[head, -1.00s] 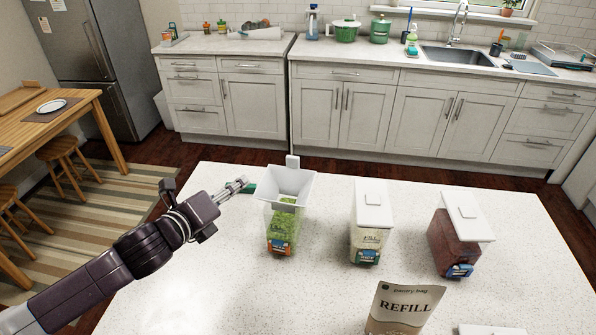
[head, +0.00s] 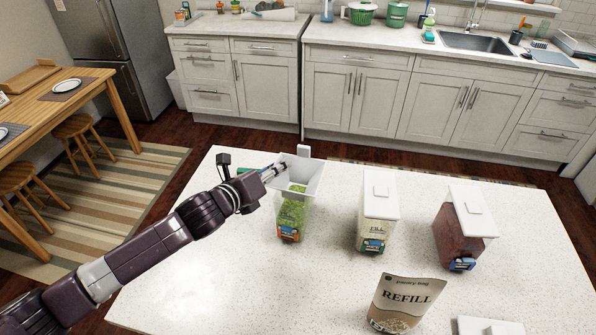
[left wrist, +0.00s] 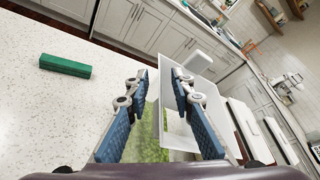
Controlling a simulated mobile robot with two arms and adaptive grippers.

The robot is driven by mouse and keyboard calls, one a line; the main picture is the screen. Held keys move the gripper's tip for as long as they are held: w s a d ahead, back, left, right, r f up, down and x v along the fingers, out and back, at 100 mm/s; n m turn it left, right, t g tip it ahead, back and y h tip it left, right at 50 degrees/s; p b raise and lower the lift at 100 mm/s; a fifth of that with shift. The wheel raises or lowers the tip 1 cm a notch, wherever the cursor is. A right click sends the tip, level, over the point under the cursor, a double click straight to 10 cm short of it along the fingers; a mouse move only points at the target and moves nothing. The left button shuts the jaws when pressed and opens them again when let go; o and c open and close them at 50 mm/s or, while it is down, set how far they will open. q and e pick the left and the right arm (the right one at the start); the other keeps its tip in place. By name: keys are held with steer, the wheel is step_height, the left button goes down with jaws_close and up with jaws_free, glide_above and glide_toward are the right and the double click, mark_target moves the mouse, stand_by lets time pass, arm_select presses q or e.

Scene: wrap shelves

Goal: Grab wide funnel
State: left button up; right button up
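The wide funnel (head: 311,176) is white, with a flared mouth and an upright tab at the back. It sits on top of a clear container (head: 293,212) with green contents on the white counter. My left gripper (head: 283,166) is at the funnel's left rim. In the left wrist view the blue-padded fingers (left wrist: 160,92) are apart, with the funnel's wall (left wrist: 178,128) showing between and beyond them. I cannot tell whether either finger touches it. The right gripper is not in view.
Two lidded containers, one pale (head: 377,218) and one reddish (head: 462,232), stand to the right. A refill bag (head: 404,300) stands at the front. A green block (left wrist: 65,66) lies on the counter (head: 190,290) near the gripper. The front left counter is clear.

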arm_select(q)
steer(key=shift+w+d, duration=0.1)
steer(key=shift+w, duration=0.05)
steer(key=shift+c, duration=0.5)
jaws_close()
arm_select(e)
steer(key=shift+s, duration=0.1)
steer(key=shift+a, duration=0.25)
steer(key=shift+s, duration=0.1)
